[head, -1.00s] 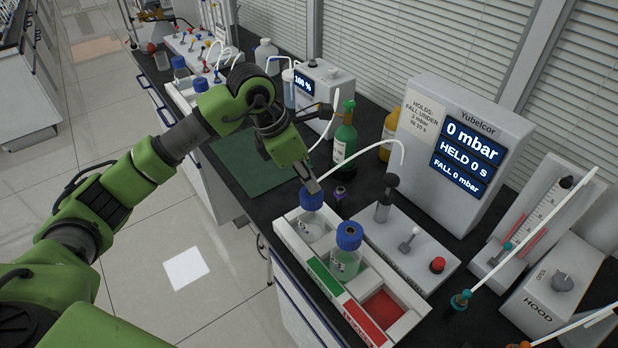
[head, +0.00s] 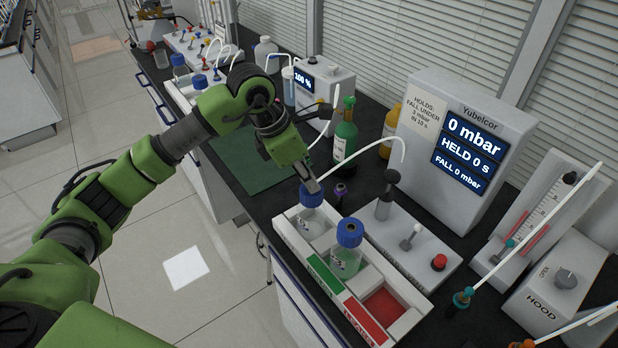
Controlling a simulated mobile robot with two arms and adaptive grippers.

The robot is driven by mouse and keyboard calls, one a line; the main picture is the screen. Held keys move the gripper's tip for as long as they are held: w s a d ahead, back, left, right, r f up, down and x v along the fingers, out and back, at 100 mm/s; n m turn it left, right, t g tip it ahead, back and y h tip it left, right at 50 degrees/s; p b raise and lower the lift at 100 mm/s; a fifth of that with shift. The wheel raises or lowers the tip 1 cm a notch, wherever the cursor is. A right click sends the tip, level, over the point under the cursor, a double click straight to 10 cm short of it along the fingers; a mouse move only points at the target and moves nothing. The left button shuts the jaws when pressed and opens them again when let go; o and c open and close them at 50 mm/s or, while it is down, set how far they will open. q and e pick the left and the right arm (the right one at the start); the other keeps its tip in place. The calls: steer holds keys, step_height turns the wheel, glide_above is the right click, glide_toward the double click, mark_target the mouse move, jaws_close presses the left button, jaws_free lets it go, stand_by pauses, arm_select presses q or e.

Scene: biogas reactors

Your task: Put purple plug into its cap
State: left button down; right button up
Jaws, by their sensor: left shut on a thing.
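My left gripper (head: 314,186) is shut, pointing down just over the blue-capped bottle (head: 311,220) at the back of the white rack. A white tube runs down behind it. What its jaws hold is almost hidden, and I take it to be the purple plug at the tube's end. A small dark holder with a purple top (head: 340,190), apparently the cap, stands on the black bench just right of the gripper, apart from it. My right gripper is not in view.
A second blue-capped bottle (head: 346,256) stands in the rack (head: 283,236). The valve box (head: 430,250) and pressure display (head: 452,150) are to the right. A green bottle (head: 345,140) stands behind the purple-topped holder. The green mat (head: 235,165) is clear.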

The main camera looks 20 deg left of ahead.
arm_select(q)
steer(key=c, duration=2)
jaws_free()
steer(key=shift+r, duration=0.15)
steer(key=v, duration=1.1)
steer(key=shift+s+a+r, duration=0.1)
steer(key=shift+a+r, duration=0.1)
steer(key=shift+r, duration=0.15)
